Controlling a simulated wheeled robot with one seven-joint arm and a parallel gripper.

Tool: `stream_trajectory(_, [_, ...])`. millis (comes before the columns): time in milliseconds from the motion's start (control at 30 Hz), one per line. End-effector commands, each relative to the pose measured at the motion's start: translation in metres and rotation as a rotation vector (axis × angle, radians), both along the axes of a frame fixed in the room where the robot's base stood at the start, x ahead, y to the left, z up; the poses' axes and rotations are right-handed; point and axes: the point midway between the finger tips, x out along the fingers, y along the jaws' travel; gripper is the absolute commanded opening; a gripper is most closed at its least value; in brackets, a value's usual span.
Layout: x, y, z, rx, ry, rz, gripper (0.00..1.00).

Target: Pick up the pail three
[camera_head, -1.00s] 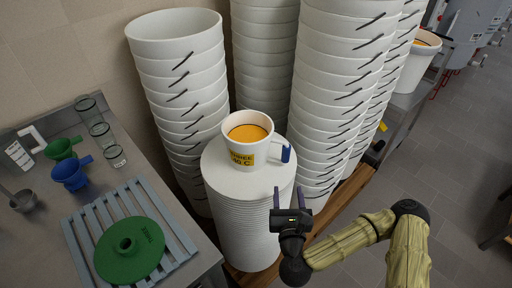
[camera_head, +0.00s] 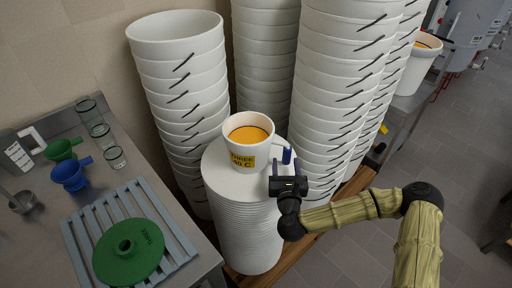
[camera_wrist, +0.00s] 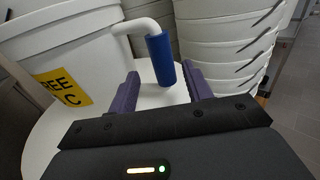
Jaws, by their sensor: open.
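The pail three (camera_head: 247,148) is white with a yellow label reading THREE and orange contents. It stands upright on a stack of white lids (camera_head: 236,222). Its side handle has a blue grip (camera_head: 287,155), on the pail's right. My gripper (camera_head: 282,166) is open at the handle. In the wrist view, the blue grip (camera_wrist: 161,60) stands ahead of and between my two purple fingers (camera_wrist: 160,84), apart from both as far as I can tell. The pail's wall (camera_wrist: 66,58) fills the left of that view.
Tall stacks of white buckets (camera_head: 182,100) stand behind and to the right (camera_head: 335,90). A steel bench at left holds a slatted rack (camera_head: 75,238), a green lid (camera_head: 128,250), funnels (camera_head: 70,174) and glasses (camera_head: 117,157). Another orange-filled pail (camera_head: 418,68) stands at upper right.

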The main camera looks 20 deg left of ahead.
Motion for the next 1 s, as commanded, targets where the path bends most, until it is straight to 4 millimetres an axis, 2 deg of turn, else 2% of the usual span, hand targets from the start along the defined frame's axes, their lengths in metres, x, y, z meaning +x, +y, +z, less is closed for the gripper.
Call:
stream_trajectory(100, [0.006, 0.003, 0.000, 0.000, 0.001, 0.000, 0.50])
stream_trajectory(433, [0.007, 0.004, 0.000, 0.000, 0.000, 0.001, 0.50])
stream_trajectory(800, [0.049, 0.019, 0.002, -0.001, 0.000, 0.002, 0.50])
stream_trajectory(1000, [0.054, 0.021, 0.001, 0.000, 0.001, 0.002, 0.50])
